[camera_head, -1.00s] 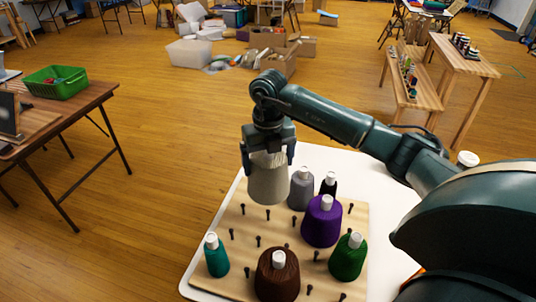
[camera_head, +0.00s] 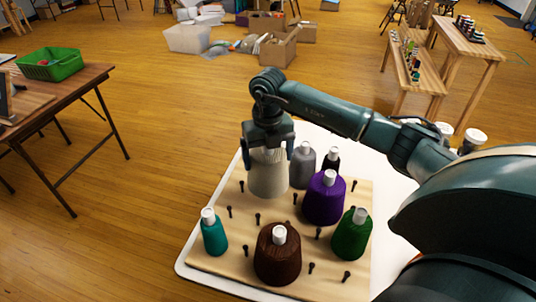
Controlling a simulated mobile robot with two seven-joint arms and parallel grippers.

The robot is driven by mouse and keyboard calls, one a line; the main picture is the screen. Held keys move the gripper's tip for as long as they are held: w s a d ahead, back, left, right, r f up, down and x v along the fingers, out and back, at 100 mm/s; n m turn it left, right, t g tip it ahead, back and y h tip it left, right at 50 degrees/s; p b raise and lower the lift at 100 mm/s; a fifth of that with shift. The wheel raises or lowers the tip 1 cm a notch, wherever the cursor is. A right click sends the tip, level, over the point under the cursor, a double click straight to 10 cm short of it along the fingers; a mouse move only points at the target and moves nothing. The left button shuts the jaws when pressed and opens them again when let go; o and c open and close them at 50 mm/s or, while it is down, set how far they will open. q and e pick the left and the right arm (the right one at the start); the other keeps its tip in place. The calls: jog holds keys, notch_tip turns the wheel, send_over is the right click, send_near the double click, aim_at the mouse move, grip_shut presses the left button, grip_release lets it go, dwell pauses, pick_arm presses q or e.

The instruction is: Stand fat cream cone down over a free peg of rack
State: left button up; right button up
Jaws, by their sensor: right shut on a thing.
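The fat cream cone (camera_head: 268,178) is upright in my right gripper (camera_head: 268,154), which is shut on its upper part. Its base is at or just above the back left part of the wooden peg rack (camera_head: 222,262); I cannot tell whether a peg is inside it. Bare dark pegs show on the rack, including one (camera_head: 257,219) in front of the cream cone. Beside the cream cone is a grey cone (camera_head: 303,170). A purple cone (camera_head: 324,200) stands to the right. My left gripper is out of view.
The rack lies on a white table (camera_head: 392,210). It also bears a black cone (camera_head: 331,161), a teal cone (camera_head: 214,237), a brown cone (camera_head: 277,258) and a green cone (camera_head: 351,238). A brown table (camera_head: 85,85) with a green basket (camera_head: 50,66) stands at left.

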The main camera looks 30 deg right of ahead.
jog(key=shift+f, duration=0.1)
jog(key=shift+f+b, duration=0.85)
jog(key=shift+f, duration=0.2)
jog(key=shift+f+b, duration=1.1)
jog(key=shift+f, duration=0.55)
jog(key=shift+f, duration=0.25)
jog(key=o, duration=1)
